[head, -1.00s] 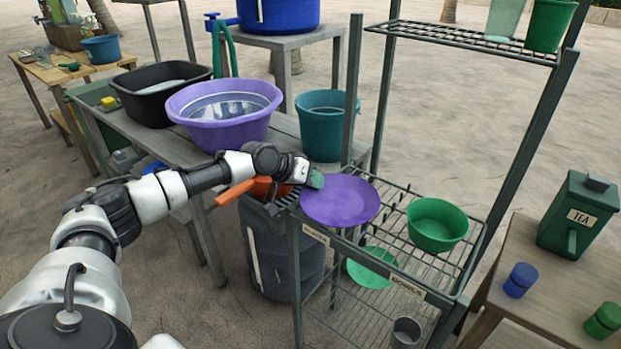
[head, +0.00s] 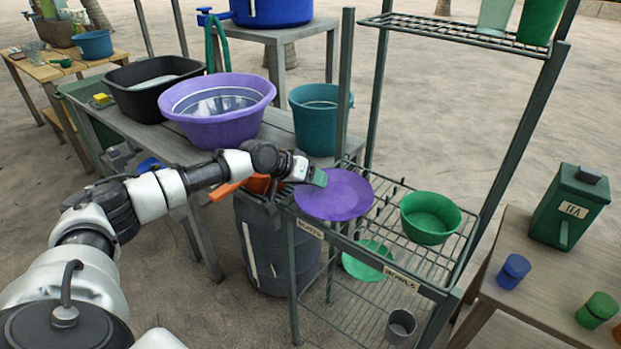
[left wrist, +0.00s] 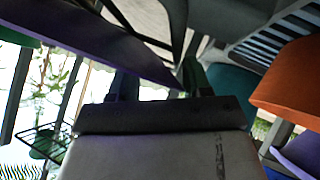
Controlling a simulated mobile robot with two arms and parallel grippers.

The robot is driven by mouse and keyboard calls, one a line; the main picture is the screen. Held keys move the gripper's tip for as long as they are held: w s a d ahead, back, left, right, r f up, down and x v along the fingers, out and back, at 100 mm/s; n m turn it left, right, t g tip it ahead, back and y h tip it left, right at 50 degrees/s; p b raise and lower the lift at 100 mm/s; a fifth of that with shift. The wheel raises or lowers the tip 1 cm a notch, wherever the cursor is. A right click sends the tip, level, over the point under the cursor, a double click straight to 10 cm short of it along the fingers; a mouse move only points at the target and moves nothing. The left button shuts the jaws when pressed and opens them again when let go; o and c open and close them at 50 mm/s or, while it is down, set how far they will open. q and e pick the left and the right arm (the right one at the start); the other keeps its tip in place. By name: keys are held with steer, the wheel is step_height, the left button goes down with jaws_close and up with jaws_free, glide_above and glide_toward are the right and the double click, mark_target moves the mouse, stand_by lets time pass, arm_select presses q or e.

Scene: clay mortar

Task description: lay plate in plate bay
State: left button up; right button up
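The purple plate (head: 340,200) lies nearly flat over the left part of the rack's middle shelf, at the plate bay marked by the PLATES label (head: 309,229). Its left edge is partly covered by my left gripper (head: 318,179). In the left wrist view the plate (left wrist: 95,35) slants from upper left to the fingers. The fingers of my left gripper (left wrist: 160,85) stand apart with light showing between them, so it looks open, right at the plate's rim. Whether a finger touches the plate is unclear. My right gripper is out of view.
A green bowl (head: 430,218) sits in the bay to the right, near the BOWLS label (head: 401,279). A green plate (head: 368,262) and grey cup (head: 401,325) are lower down. Rack posts (head: 343,90) rise close by. A purple basin (head: 215,130) stands behind my arm.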

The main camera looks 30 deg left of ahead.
arm_select(q)
steer(key=shift+r, duration=0.1)
steer(key=v, duration=1)
steer(key=shift+s+a, duration=0.2)
steer(key=shift+s, duration=0.15)
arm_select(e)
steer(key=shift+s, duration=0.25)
arm_select(q)
steer(key=shift+r, duration=0.15)
